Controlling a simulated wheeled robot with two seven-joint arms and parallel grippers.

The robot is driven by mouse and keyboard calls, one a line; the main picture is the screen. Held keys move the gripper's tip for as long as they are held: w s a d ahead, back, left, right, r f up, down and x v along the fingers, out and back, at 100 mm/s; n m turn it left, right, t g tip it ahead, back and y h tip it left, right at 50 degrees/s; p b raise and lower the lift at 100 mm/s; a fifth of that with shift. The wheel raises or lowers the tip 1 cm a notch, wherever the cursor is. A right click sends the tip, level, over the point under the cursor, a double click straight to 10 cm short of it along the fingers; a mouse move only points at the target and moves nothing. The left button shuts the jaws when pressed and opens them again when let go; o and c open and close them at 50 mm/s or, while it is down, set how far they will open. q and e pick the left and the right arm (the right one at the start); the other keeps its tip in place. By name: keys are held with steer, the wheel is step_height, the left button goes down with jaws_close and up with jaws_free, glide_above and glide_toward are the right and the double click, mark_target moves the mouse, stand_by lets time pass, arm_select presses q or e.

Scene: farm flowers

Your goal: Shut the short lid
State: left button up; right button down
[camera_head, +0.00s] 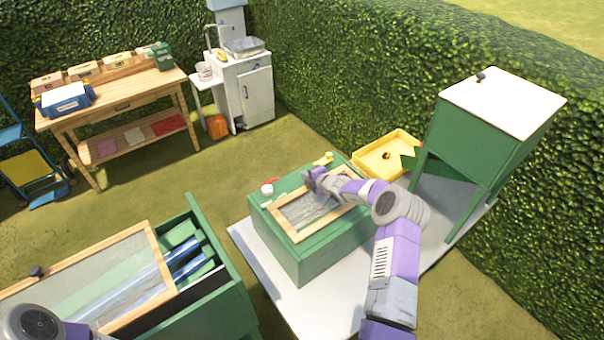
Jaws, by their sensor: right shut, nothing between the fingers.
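A low green box (318,250) stands in the middle on a pale slab. A wood-framed, grey-panelled lid (290,213) lies flat on its top. My right gripper (309,180) is over the back part of this lid, shut and empty; I cannot tell whether it touches the lid. At the lower left, a larger green bin (222,318) has a wood-framed clear lid (85,275) with a dark knob, beside an uncovered part showing blue and green things inside. I cannot tell which lid is the short one. My left gripper is out of view.
A tall green cabinet (480,140) with a white top and a yellow tray (385,155) stand at the right. A white jar (267,190) sits on the box's left edge. A wooden bench (110,102) and white sink unit (252,90) stand behind, with open grass before them.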

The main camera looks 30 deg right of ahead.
stand_by(0.4)
steer(key=shift+r+p, duration=0.45)
steer(key=shift+r, duration=0.15)
step_height(320, 180, up, 3)
steer(key=shift+w+f+p, duration=0.1)
steer(key=shift+p, duration=0.95)
step_height(320, 180, up, 10)
steer(key=p, duration=0.1)
steer(key=shift+w+a+p, duration=0.15)
steer(key=shift+w+p, duration=0.1)
steer(key=shift+p, duration=0.05)
